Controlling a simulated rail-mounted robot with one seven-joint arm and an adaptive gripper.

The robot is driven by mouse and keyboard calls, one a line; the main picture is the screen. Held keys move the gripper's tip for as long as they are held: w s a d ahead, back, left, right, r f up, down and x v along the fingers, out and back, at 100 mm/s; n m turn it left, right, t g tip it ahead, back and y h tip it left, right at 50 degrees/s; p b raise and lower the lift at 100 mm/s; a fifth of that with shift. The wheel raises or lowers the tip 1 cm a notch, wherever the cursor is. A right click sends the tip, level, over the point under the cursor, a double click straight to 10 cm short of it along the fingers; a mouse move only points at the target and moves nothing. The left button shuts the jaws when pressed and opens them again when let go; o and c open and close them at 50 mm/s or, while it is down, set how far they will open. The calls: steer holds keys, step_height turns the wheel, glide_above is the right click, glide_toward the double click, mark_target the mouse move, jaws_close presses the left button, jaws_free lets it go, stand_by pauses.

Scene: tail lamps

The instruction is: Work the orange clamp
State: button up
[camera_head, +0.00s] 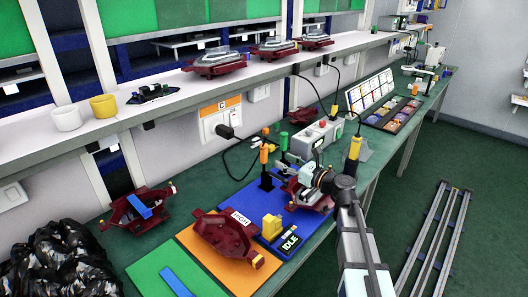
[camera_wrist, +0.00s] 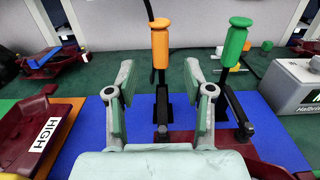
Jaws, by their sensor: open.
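The orange clamp has an upright orange handle (camera_head: 264,155) on a black base at the back of the blue mat. In the wrist view its orange handle (camera_wrist: 159,45) stands upright, centred beyond the fingertips, with its black arm below. My gripper (camera_wrist: 160,85) is open and empty; its two grey fingers point towards the clamp with a gap between them and the handle. In the head view my gripper (camera_head: 306,182) is right of the orange clamp, over a dark red lamp part, and partly hidden by my wrist.
A green-handled clamp (camera_wrist: 233,45) stands close on the right. A grey box (camera_wrist: 300,85) is beyond it. A dark red housing labelled HIGH (camera_wrist: 38,130) lies on the left.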

mark_target(266, 153)
steer(key=x, duration=1)
steer(key=shift+w+a+p, duration=0.2)
steer(key=shift+a+p, duration=0.05)
steer(key=shift+p, duration=0.1)
jaws_close()
